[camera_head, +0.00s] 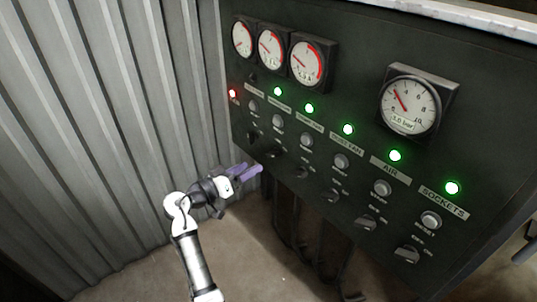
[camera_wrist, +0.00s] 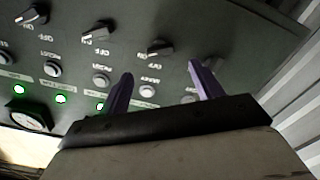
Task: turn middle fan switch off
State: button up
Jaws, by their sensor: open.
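The dark control panel (camera_head: 360,75) carries a row of rotary switches, each below a round button and an indicator light. The fan labels are too small to read surely, so I cannot tell which switch is the middle fan. My gripper (camera_head: 250,171), with purple fingers, is open and empty, low at the panel's left part. In the wrist view, my gripper (camera_wrist: 163,80) points at the panel. One rotary switch (camera_wrist: 159,47) shows between and beyond the fingertips, apart from them. Another switch (camera_wrist: 98,30) is left of the fingers, and one (camera_wrist: 213,63) is near the right fingertip.
The leftmost light (camera_head: 232,93) is red; the others, such as the one above AIR (camera_head: 395,155), are green. Three gauges (camera_head: 270,50) and a larger pressure gauge (camera_head: 410,105) sit above. A corrugated metal wall (camera_head: 100,110) stands at left. Open floor (camera_head: 130,280) lies below.

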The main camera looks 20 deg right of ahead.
aim_at(270, 156)
jog(key=p+x, duration=0.2)
jog(key=x, duration=0.6)
jog(key=shift+w+d, duration=0.1)
jog(key=shift+d, duration=0.15)
jog(key=c, duration=1)
